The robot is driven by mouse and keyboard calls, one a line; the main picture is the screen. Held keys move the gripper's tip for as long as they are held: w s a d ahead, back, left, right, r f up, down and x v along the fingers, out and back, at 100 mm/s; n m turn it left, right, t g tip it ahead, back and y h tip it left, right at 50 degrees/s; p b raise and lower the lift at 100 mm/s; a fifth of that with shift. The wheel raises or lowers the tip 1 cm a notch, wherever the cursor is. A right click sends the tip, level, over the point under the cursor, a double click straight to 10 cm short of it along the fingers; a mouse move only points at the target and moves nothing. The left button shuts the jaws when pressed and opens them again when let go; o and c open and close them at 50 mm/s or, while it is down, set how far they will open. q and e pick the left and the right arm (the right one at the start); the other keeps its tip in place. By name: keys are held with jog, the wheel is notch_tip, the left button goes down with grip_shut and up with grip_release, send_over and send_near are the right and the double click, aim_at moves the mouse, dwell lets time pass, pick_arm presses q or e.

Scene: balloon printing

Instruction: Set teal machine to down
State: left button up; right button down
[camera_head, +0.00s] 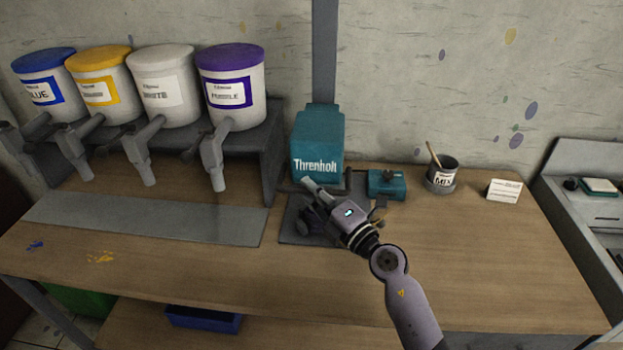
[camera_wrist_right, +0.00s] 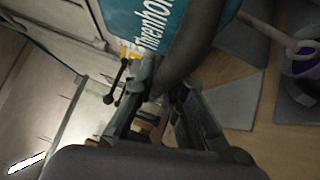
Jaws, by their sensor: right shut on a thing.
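The teal machine (camera_head: 318,140), marked "Threnholt", stands upright at the back of the wooden table, and its lettered side also shows at the top of the wrist view (camera_wrist_right: 130,18). My right gripper (camera_head: 322,196) is in front of its lower part, over a dark base plate (camera_head: 287,232). In the wrist view the right gripper (camera_wrist_right: 165,98) is shut on a dark grey curved lever (camera_wrist_right: 196,48) that runs along the machine. The gripper and wrist hide much of the machine's lower front. My left gripper is not in view.
A small teal box (camera_head: 386,185) with a dark knob sits right of the machine. A mix can (camera_head: 441,174) with a stick and a white card (camera_head: 504,190) stand further right. Several paint dispensers (camera_head: 234,90) stand on a grey rack at left. The table's front right is clear.

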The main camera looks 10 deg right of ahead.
jog(key=shift+f+b, duration=0.55)
jog(key=shift+f, duration=1.25)
jog(key=c, duration=1.6)
grip_release()
jog(key=shift+r, duration=0.1)
jog(key=v, duration=1.2)
